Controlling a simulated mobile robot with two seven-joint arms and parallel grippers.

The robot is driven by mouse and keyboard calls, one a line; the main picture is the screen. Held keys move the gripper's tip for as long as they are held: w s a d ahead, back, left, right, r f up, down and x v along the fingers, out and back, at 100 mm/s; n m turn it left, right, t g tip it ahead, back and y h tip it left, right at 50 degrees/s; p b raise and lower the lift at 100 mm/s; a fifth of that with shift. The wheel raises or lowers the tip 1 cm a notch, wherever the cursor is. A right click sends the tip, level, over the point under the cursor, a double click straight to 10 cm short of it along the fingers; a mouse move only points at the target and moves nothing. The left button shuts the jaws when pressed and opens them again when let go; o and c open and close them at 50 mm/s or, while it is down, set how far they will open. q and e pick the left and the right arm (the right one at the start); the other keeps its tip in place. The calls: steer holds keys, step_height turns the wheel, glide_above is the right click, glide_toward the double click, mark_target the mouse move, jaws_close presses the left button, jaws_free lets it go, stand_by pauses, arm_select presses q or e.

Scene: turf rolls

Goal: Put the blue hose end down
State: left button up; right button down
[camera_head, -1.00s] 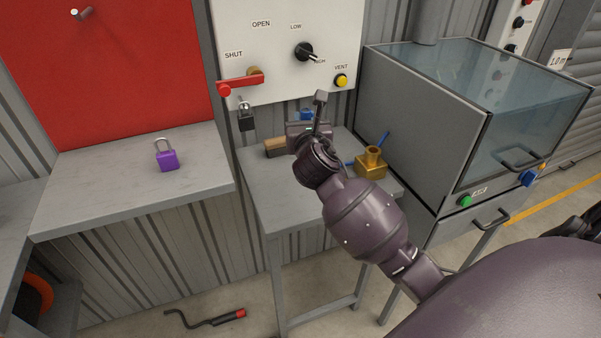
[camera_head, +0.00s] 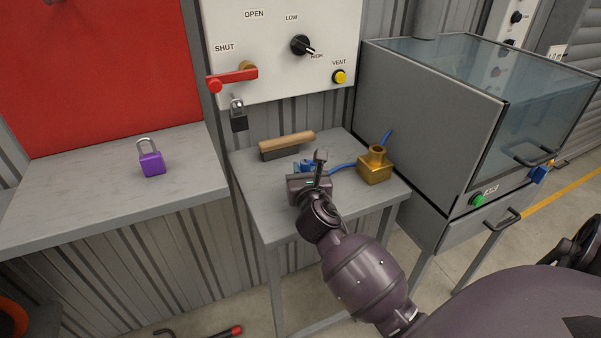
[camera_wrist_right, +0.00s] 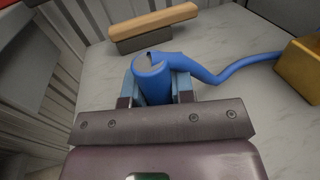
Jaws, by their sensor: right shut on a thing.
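The blue hose (camera_head: 343,168) runs from the brass block (camera_head: 375,168) leftwards to my right gripper (camera_head: 311,166). In the right wrist view the blue hose end (camera_wrist_right: 152,78) sits between the two fingers of my right gripper (camera_wrist_right: 157,90), which is shut on it. The gripper is over the small grey table (camera_head: 253,188), left of the brass block. I cannot tell whether the hose end touches the tabletop. My left gripper is not in view.
A wooden-handled brush (camera_head: 287,144) lies just behind the gripper. The wall panel (camera_head: 270,75) with a red lever (camera_head: 232,79) and padlock (camera_head: 238,118) stands behind. A glass-topped cabinet (camera_head: 430,130) is on the right. A purple padlock (camera_head: 152,163) stands on the left bench.

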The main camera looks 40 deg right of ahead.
steer(key=shift+f, duration=0.2)
steer(key=c, duration=1)
jaws_free()
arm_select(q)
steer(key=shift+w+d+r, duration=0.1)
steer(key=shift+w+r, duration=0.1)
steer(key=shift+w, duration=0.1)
arm_select(e)
steer(key=shift+r, duration=0.2)
steer(key=shift+s+a, duration=0.15)
steer(key=shift+s, duration=0.15)
arm_select(q)
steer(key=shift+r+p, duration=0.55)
steer(key=shift+p, duration=0.1)
arm_select(e)
steer(key=v, duration=1.1)
steer(key=shift+s+a, duration=0.15)
steer(key=shift+s, duration=0.05)
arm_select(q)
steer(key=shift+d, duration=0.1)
